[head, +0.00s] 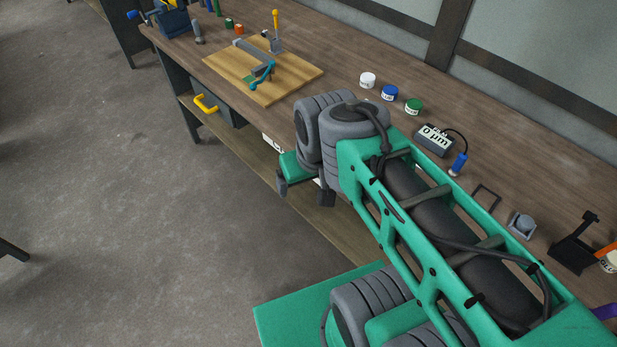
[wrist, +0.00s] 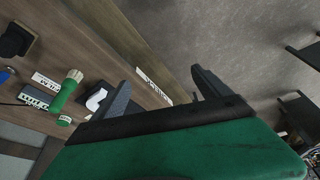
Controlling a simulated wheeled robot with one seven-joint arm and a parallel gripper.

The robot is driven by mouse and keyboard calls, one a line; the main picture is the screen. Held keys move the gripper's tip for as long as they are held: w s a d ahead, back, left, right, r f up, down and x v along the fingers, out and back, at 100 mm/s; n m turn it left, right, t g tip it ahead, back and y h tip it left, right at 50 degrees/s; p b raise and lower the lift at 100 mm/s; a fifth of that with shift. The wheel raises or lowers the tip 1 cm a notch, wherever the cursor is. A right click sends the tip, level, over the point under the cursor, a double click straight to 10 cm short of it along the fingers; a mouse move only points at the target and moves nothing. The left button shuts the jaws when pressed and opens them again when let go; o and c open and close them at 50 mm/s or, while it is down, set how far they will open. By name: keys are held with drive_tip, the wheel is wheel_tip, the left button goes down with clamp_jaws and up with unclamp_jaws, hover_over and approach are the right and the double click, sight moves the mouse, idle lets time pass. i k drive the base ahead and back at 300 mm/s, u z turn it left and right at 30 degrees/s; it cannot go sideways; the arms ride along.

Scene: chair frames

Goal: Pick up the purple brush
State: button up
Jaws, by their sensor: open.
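A small purple piece (head: 605,311) shows at the far right edge of the head view, low down on the bench; it is cut off by the frame, so I cannot tell whether it is the purple brush. No purple thing shows in the wrist view. My gripper (head: 304,194) is open and empty beside the bench's front edge, left of and well away from the purple piece. In the wrist view my gripper's two dark fingers (wrist: 165,92) stand wide apart, with a white label on the bench edge behind them.
The wooden bench (head: 330,85) holds a board with a clamp (head: 265,75), white, blue and green jars (head: 389,93), a gauge box (head: 433,140) and a black stand (head: 575,255). A lower shelf (head: 335,230) runs beneath. The floor (head: 130,200) at left is clear.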

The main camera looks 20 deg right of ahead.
sight(609, 310)
drive_tip(key=z, duration=1.1)
drive_tip(key=k, duration=0.25)
drive_tip(key=z, duration=2.15)
